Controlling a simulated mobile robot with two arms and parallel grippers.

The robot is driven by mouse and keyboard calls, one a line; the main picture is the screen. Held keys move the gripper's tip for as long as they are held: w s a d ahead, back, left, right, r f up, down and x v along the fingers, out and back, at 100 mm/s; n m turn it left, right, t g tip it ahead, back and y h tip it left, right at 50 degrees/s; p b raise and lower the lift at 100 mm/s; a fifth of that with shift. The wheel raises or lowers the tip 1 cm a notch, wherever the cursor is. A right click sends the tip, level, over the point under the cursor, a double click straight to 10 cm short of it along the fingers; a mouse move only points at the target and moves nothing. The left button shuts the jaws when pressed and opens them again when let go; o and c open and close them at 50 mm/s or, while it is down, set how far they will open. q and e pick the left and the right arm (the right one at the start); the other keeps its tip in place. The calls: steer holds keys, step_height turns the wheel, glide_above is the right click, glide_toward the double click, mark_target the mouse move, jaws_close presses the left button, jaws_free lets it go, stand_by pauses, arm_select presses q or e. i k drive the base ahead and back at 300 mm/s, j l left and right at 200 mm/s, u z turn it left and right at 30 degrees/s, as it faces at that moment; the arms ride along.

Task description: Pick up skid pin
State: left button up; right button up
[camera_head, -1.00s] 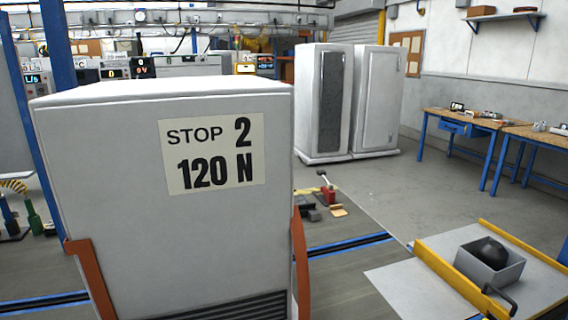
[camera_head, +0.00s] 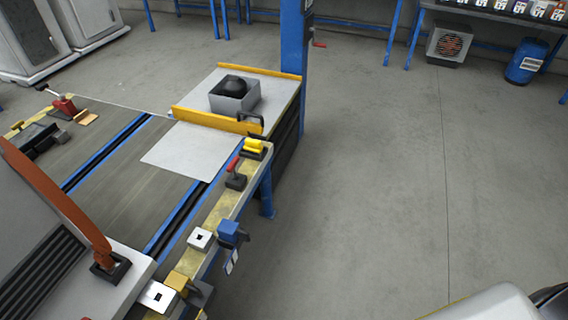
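I cannot tell for sure which item is the skid pin. A small red-handled piece (camera_head: 234,166) stands in a dark block on the yellow side rail. A yellow piece (camera_head: 253,145) lies on a dark block just beyond it. Another red-handled piece (camera_head: 64,104) is at the far left side of the line. A blue block (camera_head: 230,232) and a yellow block (camera_head: 178,281) sit on the near rail beside white square plates with dark holes. Neither gripper shows; only a white and black part, probably of my own body, is at the bottom right corner.
The grey cabinet (camera_head: 28,225) with orange bars stands at left on a white base (camera_head: 128,262). A white platform (camera_head: 284,92) with yellow edges holds a grey box (camera_head: 235,97) with a dark round object. A blue post (camera_head: 296,60) stands behind it. The floor at right is clear.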

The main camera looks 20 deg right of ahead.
mark_target(232, 168)
steer(key=z, duration=0.15)
steer(key=i+l+u, duration=0.1)
steer(key=u, duration=0.7)
steer(key=i+l+u, duration=0.15)
steer(key=l+u, duration=0.2)
steer(key=l, duration=0.3)
steer(key=l+u, duration=0.35)
steer(key=l, duration=0.3)
steer(key=l+u, duration=0.35)
steer(key=l, duration=0.3)
